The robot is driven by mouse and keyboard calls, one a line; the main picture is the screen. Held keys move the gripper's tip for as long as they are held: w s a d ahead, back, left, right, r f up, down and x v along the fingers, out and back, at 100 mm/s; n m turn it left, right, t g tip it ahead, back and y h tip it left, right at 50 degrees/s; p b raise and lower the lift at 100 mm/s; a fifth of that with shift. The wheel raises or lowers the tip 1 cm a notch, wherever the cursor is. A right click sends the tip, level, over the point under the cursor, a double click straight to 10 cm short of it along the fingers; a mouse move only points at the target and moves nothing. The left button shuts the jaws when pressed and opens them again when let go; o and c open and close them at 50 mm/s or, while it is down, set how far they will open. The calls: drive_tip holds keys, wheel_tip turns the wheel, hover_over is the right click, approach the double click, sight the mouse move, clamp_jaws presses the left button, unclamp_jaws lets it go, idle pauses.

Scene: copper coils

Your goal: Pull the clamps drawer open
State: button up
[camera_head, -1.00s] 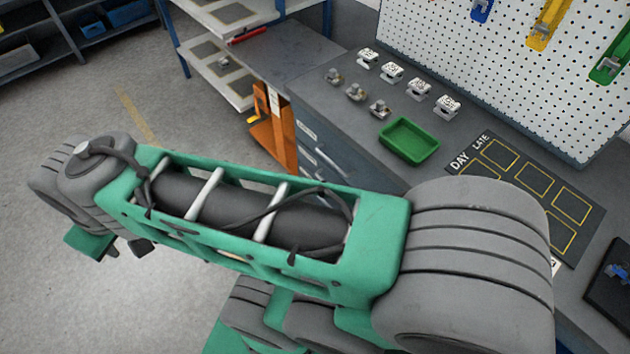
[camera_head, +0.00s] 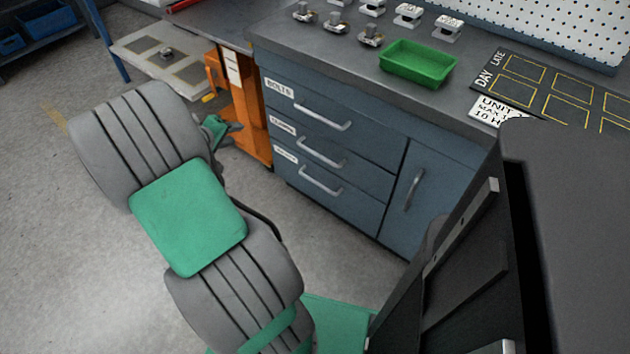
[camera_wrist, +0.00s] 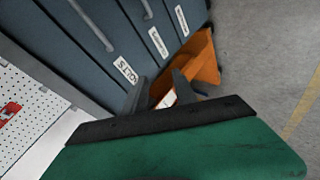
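The blue-grey cabinet has a stack of three drawers, all shut. The top drawer (camera_head: 301,101) is labelled BOLTS. Each has a silver bar handle; the middle handle (camera_head: 321,154) also shows at the top of the wrist view (camera_wrist: 147,8). My gripper (camera_head: 226,128) is left of the drawer fronts, apart from the handles. In the wrist view its two fingers (camera_wrist: 160,84) are spread with nothing seen between them.
An orange stand (camera_head: 238,108) is beside the cabinet's left end, close behind my gripper. A door with a vertical handle (camera_head: 414,189) is right of the drawers. A green tray (camera_head: 418,64) and several metal parts are on the worktop. The floor before the drawers is clear.

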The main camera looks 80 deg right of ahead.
drive_tip(key=s+d+f+g+h+b, duration=0.1)
drive_tip(key=s+d+f+g+b, duration=0.1)
drive_tip(key=s+d+f+b, duration=0.4)
drive_tip(key=s+d+f+g+h+b, duration=0.1)
drive_tip(key=s+f, duration=0.3)
drive_tip(key=f, duration=0.5)
drive_tip(key=n+g+h+b, duration=0.1)
drive_tip(key=g+b, duration=0.1)
drive_tip(key=b, duration=0.2)
approach(315, 154)
drive_tip(key=d+f, duration=0.2)
drive_tip(key=d, duration=0.1)
drive_tip(key=shift+n, duration=0.3)
drive_tip(key=b+x, duration=0.1)
drive_tip(key=x, duration=0.1)
drive_tip(key=b+x, duration=0.1)
drive_tip(key=x, duration=0.2)
drive_tip(key=s+r+x, duration=0.1)
drive_tip(key=x, duration=0.1)
drive_tip(key=shift+d+f+b, duration=0.1)
drive_tip(key=shift+d+b, duration=0.05)
drive_tip(key=shift+b, duration=0.25)
drive_tip(key=shift+c, duration=0.5)
clamp_jaws()
